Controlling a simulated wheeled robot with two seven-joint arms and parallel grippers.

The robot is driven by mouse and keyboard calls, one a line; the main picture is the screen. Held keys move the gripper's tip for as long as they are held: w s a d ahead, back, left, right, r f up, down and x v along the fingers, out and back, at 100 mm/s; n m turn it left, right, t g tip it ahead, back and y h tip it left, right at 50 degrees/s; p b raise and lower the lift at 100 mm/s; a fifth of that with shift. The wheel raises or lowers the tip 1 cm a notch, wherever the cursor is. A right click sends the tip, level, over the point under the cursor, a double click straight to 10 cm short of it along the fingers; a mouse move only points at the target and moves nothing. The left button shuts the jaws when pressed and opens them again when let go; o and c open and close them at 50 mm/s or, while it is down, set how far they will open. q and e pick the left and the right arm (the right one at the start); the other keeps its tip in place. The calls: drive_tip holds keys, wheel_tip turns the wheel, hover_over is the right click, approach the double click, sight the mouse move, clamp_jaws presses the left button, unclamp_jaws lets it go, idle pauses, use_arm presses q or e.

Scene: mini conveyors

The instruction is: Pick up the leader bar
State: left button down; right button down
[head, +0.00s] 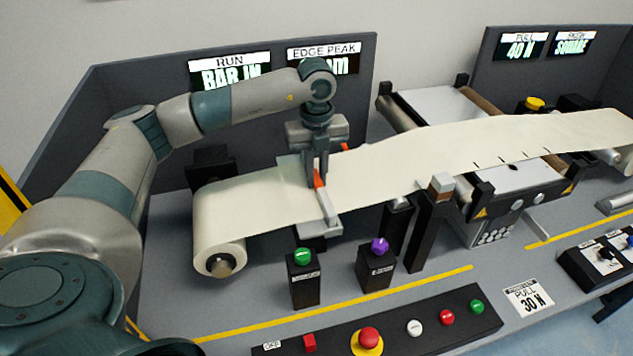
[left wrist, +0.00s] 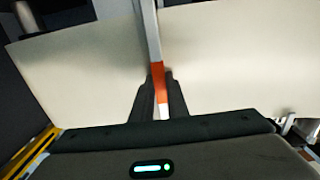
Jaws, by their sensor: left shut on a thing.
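The leader bar (head: 328,209) is a thin pale bar with orange-red marks. It lies across the cream web (head: 260,198) in the head view. My left gripper (head: 317,182) points down over the web and is shut on the bar. In the left wrist view, the bar (left wrist: 151,40) runs up between the two dark fingertips (left wrist: 158,90), with its orange band between them. The web spreads on both sides of it. My right gripper is not in view.
The web comes off a roll (head: 218,235) at the left and runs right over a roller unit (head: 510,190). Posts with a green knob (head: 303,255) and a purple knob (head: 379,245) stand in front. A button panel (head: 400,330) lies at the front edge. Grey screens stand behind.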

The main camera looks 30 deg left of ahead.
sight(317, 177)
use_arm(q)
drive_tip(key=shift+r, duration=0.1)
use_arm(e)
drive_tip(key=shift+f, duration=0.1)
